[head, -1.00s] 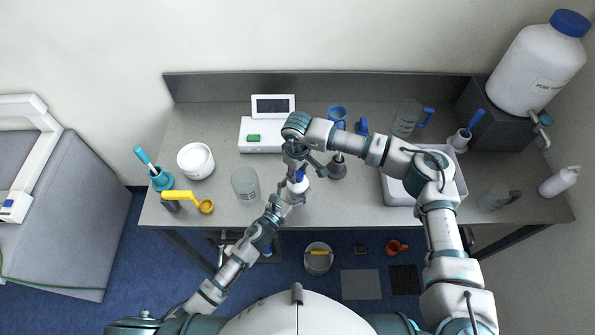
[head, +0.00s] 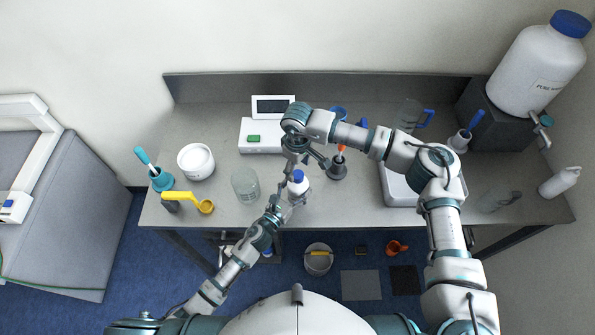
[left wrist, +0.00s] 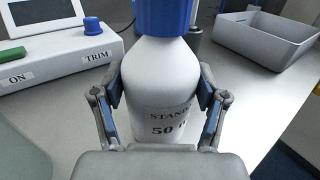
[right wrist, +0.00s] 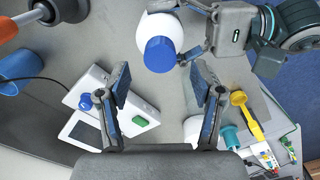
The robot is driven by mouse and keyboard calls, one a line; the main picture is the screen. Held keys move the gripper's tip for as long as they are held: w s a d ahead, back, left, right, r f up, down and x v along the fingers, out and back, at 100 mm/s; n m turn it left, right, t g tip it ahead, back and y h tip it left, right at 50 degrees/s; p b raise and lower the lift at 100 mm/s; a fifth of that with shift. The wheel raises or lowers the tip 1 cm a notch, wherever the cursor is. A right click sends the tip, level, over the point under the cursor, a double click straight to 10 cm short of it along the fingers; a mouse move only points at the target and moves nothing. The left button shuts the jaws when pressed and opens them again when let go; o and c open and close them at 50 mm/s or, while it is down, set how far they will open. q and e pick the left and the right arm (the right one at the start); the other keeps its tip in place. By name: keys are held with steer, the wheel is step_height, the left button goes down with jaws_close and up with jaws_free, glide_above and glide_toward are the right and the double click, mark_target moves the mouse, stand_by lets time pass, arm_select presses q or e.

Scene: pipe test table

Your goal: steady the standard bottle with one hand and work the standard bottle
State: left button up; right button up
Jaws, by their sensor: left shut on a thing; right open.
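The standard bottle (head: 303,194) is white with a blue cap on top and stands upright near the table's front edge. The left wrist view shows its label and white body (left wrist: 160,85) close up. My left gripper (head: 287,204) is shut on the bottle's body, one finger on each side. My right gripper (head: 310,162) is open and empty, just behind and above the bottle. In the right wrist view, the blue cap (right wrist: 160,53) lies beyond the open fingers (right wrist: 163,82), apart from them.
A white device with a display (head: 262,137) stands behind the bottle. A clear beaker (head: 245,184) is close on its left. A dark holder with an orange-tipped tool (head: 337,170) is on its right. A grey tray (head: 396,188) lies farther right, under my right arm.

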mark_target(298, 174)
steer(key=shift+o, duration=0.3)
step_height(298, 174, up, 8)
steer(key=shift+r, duration=0.15)
step_height(298, 174, down, 12)
steer(key=m, duration=0.5)
steer(key=shift+r, duration=0.15)
steer(key=shift+c, duration=0.3)
jaws_close()
steer(key=n, duration=0.4)
jaws_free()
